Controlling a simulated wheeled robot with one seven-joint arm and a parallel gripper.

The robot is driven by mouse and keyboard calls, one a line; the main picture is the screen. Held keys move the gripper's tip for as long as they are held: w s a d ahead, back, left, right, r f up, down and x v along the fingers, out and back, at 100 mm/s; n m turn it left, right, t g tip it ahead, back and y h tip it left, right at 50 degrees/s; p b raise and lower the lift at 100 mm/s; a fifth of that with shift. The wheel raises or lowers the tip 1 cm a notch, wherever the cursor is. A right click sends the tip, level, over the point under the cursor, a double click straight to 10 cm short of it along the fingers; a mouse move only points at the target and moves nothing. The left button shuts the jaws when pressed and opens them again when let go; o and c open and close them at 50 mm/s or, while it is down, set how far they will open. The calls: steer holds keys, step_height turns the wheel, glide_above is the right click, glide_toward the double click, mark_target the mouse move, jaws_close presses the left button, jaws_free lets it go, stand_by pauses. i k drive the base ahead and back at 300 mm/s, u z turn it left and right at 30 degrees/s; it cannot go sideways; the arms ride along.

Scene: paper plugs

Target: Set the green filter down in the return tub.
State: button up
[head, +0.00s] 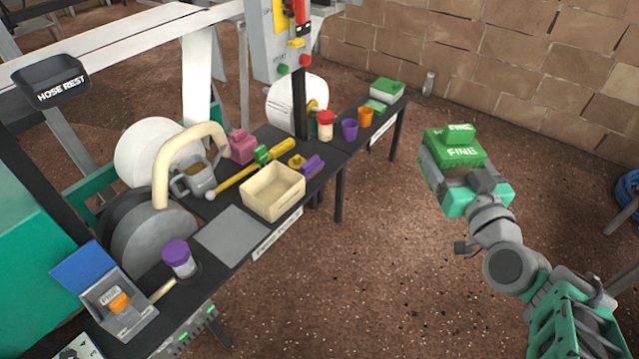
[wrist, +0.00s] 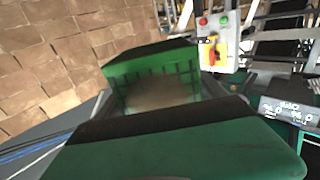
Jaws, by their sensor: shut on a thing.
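The green filter (head: 453,153), a box marked "FINE" with a raised grip block on top, is held in my gripper (head: 462,172) in the head view. My gripper is shut on it, in the air over the floor to the right of the tables. In the wrist view the filter (wrist: 158,85) shows as a green slotted frame, close up and partly hidden by a finger. A cream open tub (head: 261,206) stands on the near dark table, left of and apart from the gripper. It looks empty; the label on the table edge below it is too small to read.
A grey flat plate (head: 231,236) and purple-lidded jar (head: 178,259) lie nearer. A green-and-white box (head: 387,90) sits on the far table. Open floor separates gripper and tables.

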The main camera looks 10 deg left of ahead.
mark_target(274, 198)
steer(key=z, duration=0.05)
steer(key=i, duration=0.8)
steer(key=u, duration=3.2)
